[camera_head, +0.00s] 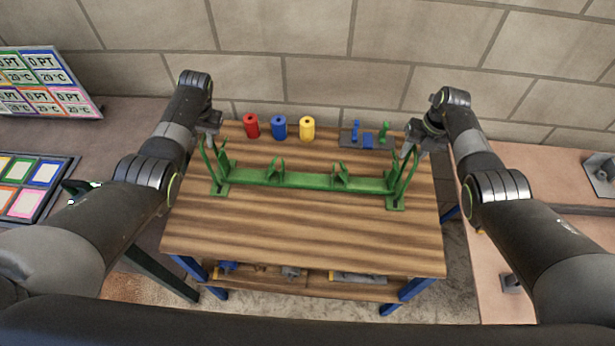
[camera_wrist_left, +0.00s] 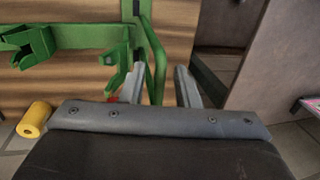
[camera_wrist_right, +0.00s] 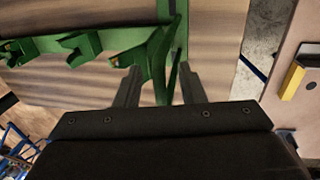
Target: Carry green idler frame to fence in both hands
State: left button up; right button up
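The green idler frame (camera_head: 308,180) stands on the wooden table in the head view, with its long bar running left to right and a tall upright hoop at each end. My left gripper (camera_head: 208,136) is at the top of the left hoop. In the left wrist view the green hoop (camera_wrist_left: 157,62) passes between its spread fingers, with gaps beside it. My right gripper (camera_head: 411,148) is at the right hoop. In the right wrist view that hoop (camera_wrist_right: 160,62) lies between its spread fingers. I cannot make out a fence.
Red (camera_head: 251,126), blue (camera_head: 279,127) and yellow (camera_head: 307,128) rollers stand behind the frame on the wooden table (camera_head: 300,235). A grey tray (camera_head: 352,141) with small blue and green parts is at the back right. A block wall closes the back. Other surfaces flank both sides.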

pick_arm(q)
jog(key=shift+f, duration=0.5)
pick_arm(e)
jog(key=shift+a+f, duration=0.1)
jog(key=shift+f, duration=0.4)
pick_arm(q)
grip_shut()
pick_arm(e)
grip_shut()
dwell(0.4)
pick_arm(q)
jog(key=shift+a, duration=0.1)
jog(key=shift+w+r, duration=0.25)
pick_arm(e)
jog(key=shift+w+r, duration=0.25)
